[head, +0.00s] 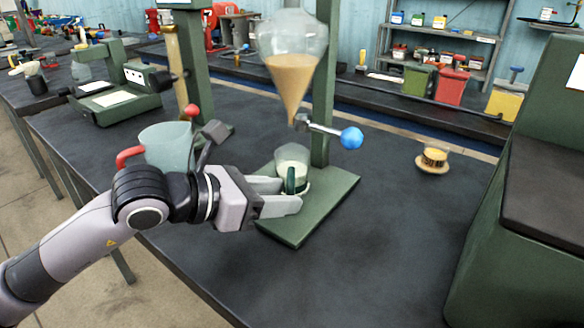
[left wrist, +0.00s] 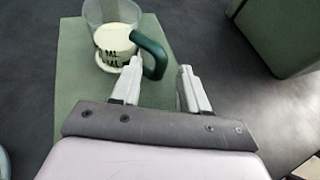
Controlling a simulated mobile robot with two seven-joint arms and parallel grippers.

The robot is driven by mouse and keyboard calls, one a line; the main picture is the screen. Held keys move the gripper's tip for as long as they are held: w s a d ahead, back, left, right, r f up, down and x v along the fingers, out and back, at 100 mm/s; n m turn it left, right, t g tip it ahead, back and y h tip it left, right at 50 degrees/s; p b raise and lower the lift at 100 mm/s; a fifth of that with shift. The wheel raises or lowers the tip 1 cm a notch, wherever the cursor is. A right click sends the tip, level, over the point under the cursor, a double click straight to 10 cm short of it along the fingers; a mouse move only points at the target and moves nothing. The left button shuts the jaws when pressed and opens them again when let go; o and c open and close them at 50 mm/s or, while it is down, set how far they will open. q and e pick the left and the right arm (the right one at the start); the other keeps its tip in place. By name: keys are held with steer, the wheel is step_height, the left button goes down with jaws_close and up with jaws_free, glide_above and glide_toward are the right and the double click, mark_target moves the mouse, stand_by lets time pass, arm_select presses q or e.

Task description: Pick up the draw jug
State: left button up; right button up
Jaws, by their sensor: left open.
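The draw jug, taken to be the small clear jug (head: 292,158) with a green handle, stands upright on the green stand base (head: 318,210) below the funnel's outlet. It holds a pale liquid. Its green handle (head: 290,180) faces my left gripper (head: 288,194), which is open and level with it. In the left wrist view the jug (left wrist: 112,38) is at the top, with its handle (left wrist: 152,56) just ahead of and partly between the two spread fingers (left wrist: 160,78). I cannot tell whether a finger touches the handle. My right gripper is out of view.
A glass funnel (head: 292,72) of tan liquid hangs above the jug, with a blue-knobbed tap (head: 350,138) at right. A larger red-handled jug (head: 168,146) stands behind my left arm. A small cup (head: 434,158) sits at right. The table between is clear.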

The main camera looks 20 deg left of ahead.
arm_select(q)
steer(key=shift+w+d+f, duration=0.25)
steer(key=shift+w+d, duration=0.2)
jaws_close()
steer(key=shift+r, duration=0.15)
